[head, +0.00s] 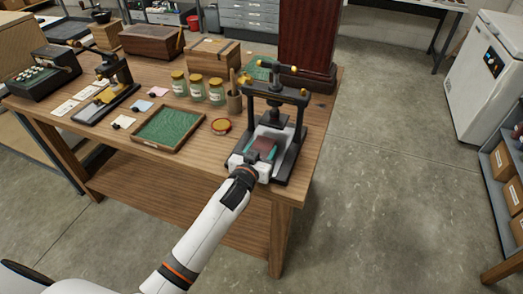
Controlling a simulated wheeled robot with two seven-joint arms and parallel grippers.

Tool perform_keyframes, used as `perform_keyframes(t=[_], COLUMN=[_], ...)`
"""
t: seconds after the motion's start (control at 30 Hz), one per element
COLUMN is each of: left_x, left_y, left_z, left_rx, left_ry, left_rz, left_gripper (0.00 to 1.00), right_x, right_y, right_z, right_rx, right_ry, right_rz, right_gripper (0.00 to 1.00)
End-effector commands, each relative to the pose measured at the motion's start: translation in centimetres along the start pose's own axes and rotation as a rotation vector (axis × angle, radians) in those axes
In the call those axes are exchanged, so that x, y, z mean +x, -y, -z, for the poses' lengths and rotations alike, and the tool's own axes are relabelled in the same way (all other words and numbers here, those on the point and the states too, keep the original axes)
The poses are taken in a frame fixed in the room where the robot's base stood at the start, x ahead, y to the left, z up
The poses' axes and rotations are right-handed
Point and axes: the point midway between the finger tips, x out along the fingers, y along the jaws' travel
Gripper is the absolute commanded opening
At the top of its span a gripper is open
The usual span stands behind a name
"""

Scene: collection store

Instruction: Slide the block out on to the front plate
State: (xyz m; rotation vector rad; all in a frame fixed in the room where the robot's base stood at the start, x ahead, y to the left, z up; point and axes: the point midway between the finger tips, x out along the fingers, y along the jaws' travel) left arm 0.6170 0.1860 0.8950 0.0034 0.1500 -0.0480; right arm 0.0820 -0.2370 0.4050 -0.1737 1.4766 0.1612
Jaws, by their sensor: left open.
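A black screw press (276,110) with brass-knobbed handles stands at the right front corner of the wooden table. Low between its posts lies a block (263,148) with reddish-brown and teal colours, on a pale grey bed (272,132). My left gripper (254,160) is open at the front of the press, at the near end of the block. Its white body hides most of the front plate and the block's near edge. I cannot tell whether the fingers touch the block. My right gripper is out of view.
The floor to the right is clear.

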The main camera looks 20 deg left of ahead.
Motion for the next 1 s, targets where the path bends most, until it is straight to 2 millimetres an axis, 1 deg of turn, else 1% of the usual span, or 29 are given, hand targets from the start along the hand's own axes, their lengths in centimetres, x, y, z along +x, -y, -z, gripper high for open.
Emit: perform_keyframes(t=[0.03, 0.1, 0.17, 0.43, 0.53, 0.67, 0.9, 1.0], left_x=[0.0, 0.0, 0.0, -0.1, -0.6, -2.5, -7.7, -9.5], left_y=[0.0, 0.0, 0.0, 0.0, 0.0, 0.0, 0.0, 0.0], left_z=[0.0, 0.1, 0.1, 0.1, 0.1, 0.2, 0.3, 0.2], left_rx=[0.001, 0.001, 0.0, 0.0, 0.0, -0.001, -0.002, 0.0], left_ry=[-0.001, -0.001, -0.001, -0.002, -0.002, -0.004, -0.003, -0.002], left_rz=[0.0, 0.0, 0.0, 0.0, 0.0, 0.0, 0.0, 0.0], left_gripper=[0.59, 0.71, 0.8, 0.8, 0.8, 0.8, 0.8, 0.8], right_x=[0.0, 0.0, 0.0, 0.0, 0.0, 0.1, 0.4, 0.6], right_y=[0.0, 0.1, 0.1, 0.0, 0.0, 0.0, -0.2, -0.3], right_z=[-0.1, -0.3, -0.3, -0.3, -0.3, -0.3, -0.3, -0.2], right_rx=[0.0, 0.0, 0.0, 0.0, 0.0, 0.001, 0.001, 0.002], right_ry=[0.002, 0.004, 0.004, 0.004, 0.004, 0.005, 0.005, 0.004], right_rz=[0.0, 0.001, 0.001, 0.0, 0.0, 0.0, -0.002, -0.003], right_gripper=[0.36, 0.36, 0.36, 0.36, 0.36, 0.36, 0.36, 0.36])
